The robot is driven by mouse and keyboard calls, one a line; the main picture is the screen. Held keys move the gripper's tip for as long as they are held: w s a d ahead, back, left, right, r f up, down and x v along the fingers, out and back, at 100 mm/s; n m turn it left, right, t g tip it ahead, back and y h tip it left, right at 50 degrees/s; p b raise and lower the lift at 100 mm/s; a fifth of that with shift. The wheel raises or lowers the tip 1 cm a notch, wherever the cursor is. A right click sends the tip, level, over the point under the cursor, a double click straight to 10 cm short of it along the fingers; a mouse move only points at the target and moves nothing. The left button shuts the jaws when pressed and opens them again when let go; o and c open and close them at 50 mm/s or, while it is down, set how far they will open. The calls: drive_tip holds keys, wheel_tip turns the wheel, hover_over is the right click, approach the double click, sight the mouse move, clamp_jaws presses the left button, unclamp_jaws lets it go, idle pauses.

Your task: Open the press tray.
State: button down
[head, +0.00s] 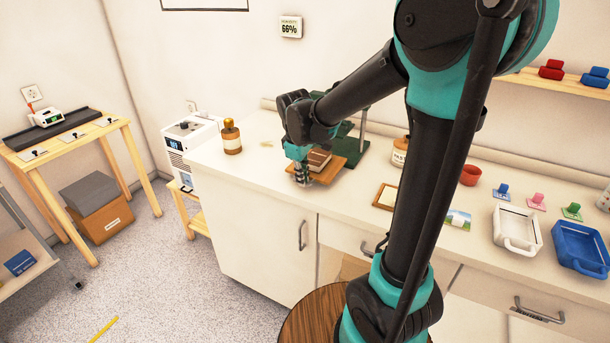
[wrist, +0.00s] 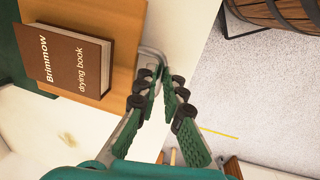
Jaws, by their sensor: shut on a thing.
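The press tray is a flat orange-brown wooden board (head: 333,174) on the white counter, sticking out from the green press (head: 359,146). A brown book (head: 319,158) lies on it; in the wrist view the book (wrist: 70,60) reads "Brimmow drying book". The tray (wrist: 122,75) has a grey metal handle (wrist: 152,56) at its front edge. My gripper (head: 303,180) is at that front edge. In the wrist view my gripper (wrist: 158,92) has its fingers close together on the handle. The fingers partly hide the handle, and my arm partly hides the press.
An amber bottle (head: 232,137) stands on the counter left of the tray. A second bottle (head: 400,152) and a wooden frame (head: 385,196) are to its right. White (head: 516,229) and blue (head: 581,248) trays sit further right. Floor is open at front left.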

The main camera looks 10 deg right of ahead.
drive_tip(key=c, duration=1.6)
unclamp_jaws()
drive_tip(key=shift+r, duration=0.15)
drive_tip(key=r, duration=0.4)
drive_tip(key=s+r, duration=0.1)
drive_tip(key=r, duration=0.2)
drive_tip(key=a+r, duration=0.1)
drive_tip(key=r, duration=0.3)
drive_tip(key=shift+s+r, duration=0.3)
drive_tip(key=shift+s, duration=0.05)
